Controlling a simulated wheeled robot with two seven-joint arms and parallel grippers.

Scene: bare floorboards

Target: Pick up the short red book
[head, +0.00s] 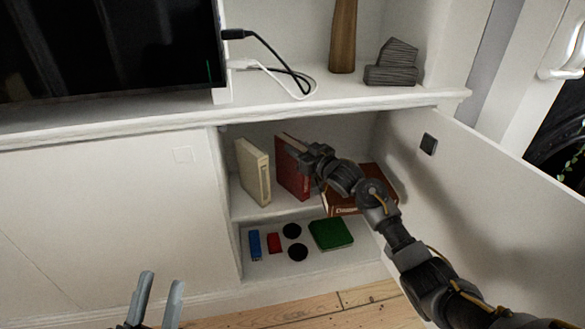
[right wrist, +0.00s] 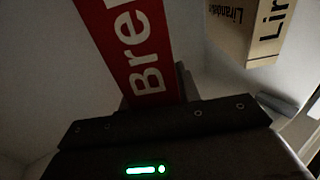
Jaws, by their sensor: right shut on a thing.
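A red book (head: 291,174) stands upright, slightly tilted, on the upper shelf inside the open cabinet. In the right wrist view the red book (right wrist: 128,38) shows a red spine with white letters reading "Bre". My right gripper (head: 307,152) is shut on the upper part of this book. Its fingertips are partly hidden in the head view. A second, brownish-red book (head: 345,207) lies flat to the right, partly hidden behind my right arm. My left gripper (head: 161,284) is open and empty, low in front of the closed cabinet door.
A cream book (head: 254,172) stands left of the red book; it also shows in the right wrist view (right wrist: 243,32). The lower shelf holds a green box (head: 331,234), a blue item (head: 254,245), a small red item (head: 274,243) and black discs (head: 292,230). The open door (head: 480,190) bounds the right side.

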